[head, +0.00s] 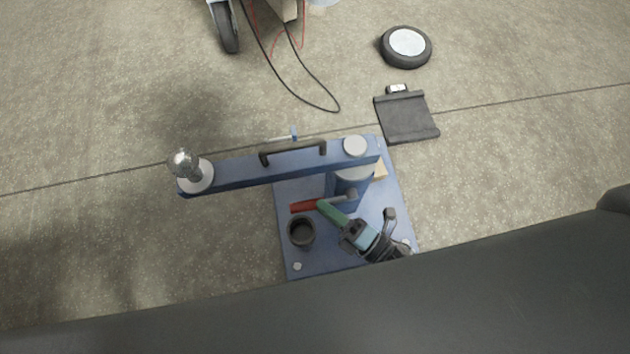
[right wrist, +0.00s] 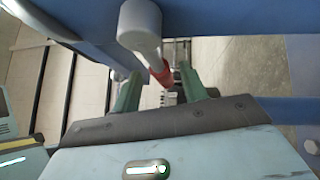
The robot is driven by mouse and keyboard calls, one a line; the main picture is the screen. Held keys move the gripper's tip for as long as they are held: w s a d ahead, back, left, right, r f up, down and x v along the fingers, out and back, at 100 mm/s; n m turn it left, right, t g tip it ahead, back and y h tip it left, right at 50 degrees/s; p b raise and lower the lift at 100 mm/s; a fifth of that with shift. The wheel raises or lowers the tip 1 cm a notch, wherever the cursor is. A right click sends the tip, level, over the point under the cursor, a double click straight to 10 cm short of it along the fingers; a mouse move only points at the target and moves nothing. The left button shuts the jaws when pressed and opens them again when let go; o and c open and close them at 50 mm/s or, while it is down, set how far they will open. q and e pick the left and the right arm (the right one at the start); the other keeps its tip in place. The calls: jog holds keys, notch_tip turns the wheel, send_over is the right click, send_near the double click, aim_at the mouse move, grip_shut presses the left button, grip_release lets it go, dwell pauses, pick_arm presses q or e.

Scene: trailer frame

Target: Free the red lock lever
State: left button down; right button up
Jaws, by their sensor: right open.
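The red lock lever (head: 303,207) has a red grip and a grey arm running right to a pivot on the blue post (head: 348,187). In the right wrist view the red grip (right wrist: 161,75) shows beyond the big grey pivot end (right wrist: 141,22), between the two green fingers. My right gripper (head: 324,206) is at the lever, its green fingertips beside the inner end of the red grip. It is open (right wrist: 158,86) and I see no firm contact. My left gripper is not in view.
A blue beam (head: 235,172) with a black handle (head: 293,149) and a silver ball (head: 182,161) spans above the blue base plate (head: 345,258). A dark cup (head: 301,232) stands left of my gripper. A black mat (head: 406,118) and a wheel (head: 406,46) lie beyond.

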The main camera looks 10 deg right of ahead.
jog(key=shift+v, duration=1.7)
